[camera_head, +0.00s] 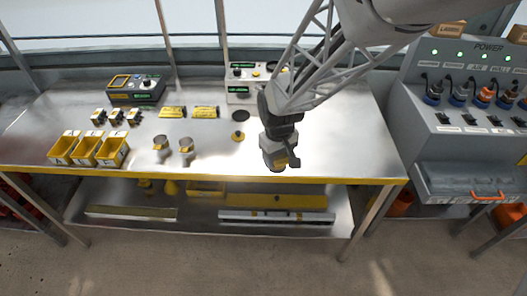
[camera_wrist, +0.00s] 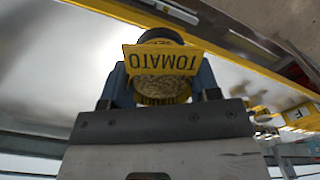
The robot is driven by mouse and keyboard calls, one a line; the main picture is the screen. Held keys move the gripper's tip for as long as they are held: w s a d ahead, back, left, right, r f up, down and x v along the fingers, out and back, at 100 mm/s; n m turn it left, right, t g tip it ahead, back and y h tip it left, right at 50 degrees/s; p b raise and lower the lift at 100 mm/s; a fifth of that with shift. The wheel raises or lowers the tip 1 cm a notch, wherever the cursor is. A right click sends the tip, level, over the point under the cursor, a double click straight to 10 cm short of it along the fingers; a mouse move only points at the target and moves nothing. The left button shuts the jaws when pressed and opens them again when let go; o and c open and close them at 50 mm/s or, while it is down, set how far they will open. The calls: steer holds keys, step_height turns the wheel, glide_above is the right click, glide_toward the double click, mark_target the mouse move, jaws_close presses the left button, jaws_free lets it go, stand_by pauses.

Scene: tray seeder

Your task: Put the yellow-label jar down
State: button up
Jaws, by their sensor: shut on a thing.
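The yellow-label jar (camera_wrist: 160,88) is held between the two fingers of my gripper (camera_wrist: 160,76) in the wrist view. Its yellow label reads TOMATO, upside down in the picture, and pale grains show inside. In the camera_head view the jar (camera_head: 272,152) hangs below my gripper (camera_head: 280,135), over the right front part of the metal table (camera_head: 330,125). It looks slightly tilted there. I cannot tell whether its base touches the table.
Two small jars (camera_head: 186,147) stand left of the held jar, near yellow bins (camera_head: 112,152). A yellow-topped round piece (camera_head: 238,136) and a dark disc (camera_head: 241,117) lie closer. A device (camera_head: 240,90) stands behind. The table is clear right of my gripper.

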steer(key=s+f, duration=0.2)
steer(key=s, duration=0.4)
steer(key=shift+s+d, duration=0.3)
steer(key=shift+d, duration=0.15)
steer(key=shift+w+f, duration=0.1)
steer(key=shift+w, duration=0.05)
steer(key=w+a, duration=0.1)
steer(key=w, duration=0.4)
steer(key=w+a+f, duration=0.1)
steer(key=w+a, duration=0.1)
steer(key=w, duration=0.3)
steer(key=w+a, duration=0.2)
steer(key=w, duration=0.3)
steer(key=shift+a+f, duration=0.15)
steer(key=shift+f, duration=0.1)
steer(key=shift+f, duration=1.7)
steer(key=shift+f, duration=0.15)
steer(key=o, duration=1)
